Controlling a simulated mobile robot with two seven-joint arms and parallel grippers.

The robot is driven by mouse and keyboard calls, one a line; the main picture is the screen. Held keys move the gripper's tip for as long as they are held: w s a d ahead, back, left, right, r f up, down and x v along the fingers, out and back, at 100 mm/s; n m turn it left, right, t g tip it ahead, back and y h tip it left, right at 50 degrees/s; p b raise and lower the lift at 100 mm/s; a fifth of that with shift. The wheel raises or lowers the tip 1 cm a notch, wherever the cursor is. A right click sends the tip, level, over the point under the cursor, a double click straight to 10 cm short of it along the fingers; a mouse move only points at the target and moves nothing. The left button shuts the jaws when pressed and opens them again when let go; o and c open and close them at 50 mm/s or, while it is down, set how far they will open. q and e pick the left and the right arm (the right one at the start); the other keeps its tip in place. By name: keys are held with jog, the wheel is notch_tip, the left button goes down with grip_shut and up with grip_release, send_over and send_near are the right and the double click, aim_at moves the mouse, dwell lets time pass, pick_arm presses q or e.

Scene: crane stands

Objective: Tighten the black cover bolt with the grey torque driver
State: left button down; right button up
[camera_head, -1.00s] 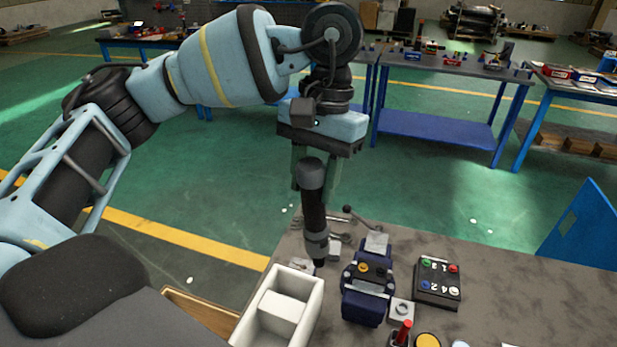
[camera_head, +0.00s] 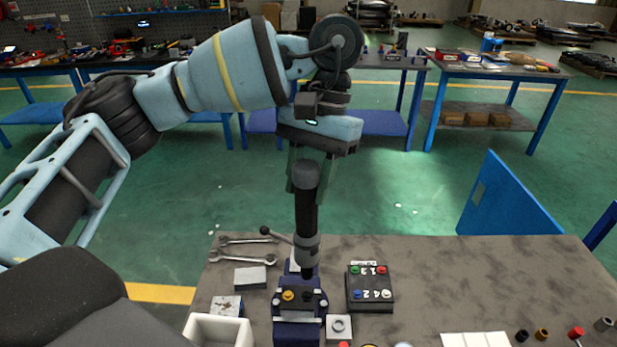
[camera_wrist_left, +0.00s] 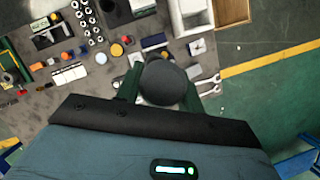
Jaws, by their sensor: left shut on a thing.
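My left gripper (camera_head: 306,182) is shut on the torque driver (camera_head: 306,215), a black and grey tool held upright with its tip down. In the left wrist view the driver's round dark end (camera_wrist_left: 166,82) sits between the green fingers. The blue fixture (camera_head: 297,328) stands on the bench below. On its top are a gold bolt (camera_head: 288,295) and, to the right, the black cover bolt (camera_head: 307,297). The driver's tip shows just above and behind the black bolt in the picture; I cannot tell whether they touch. My right gripper is out of view.
The numbered button box (camera_head: 370,288) stands right of the fixture. A white tray (camera_head: 218,332) is at front left, with wrenches (camera_head: 243,258) and a small grey block (camera_head: 250,278) behind. The bench top (camera_head: 480,275) is clear at back right.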

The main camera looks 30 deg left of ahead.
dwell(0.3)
pick_arm(q)
jog(key=shift+f+b, duration=0.45)
jog(key=shift+f, duration=0.75)
jog(key=shift+f+b, duration=0.55)
jog(key=shift+f, duration=1.05)
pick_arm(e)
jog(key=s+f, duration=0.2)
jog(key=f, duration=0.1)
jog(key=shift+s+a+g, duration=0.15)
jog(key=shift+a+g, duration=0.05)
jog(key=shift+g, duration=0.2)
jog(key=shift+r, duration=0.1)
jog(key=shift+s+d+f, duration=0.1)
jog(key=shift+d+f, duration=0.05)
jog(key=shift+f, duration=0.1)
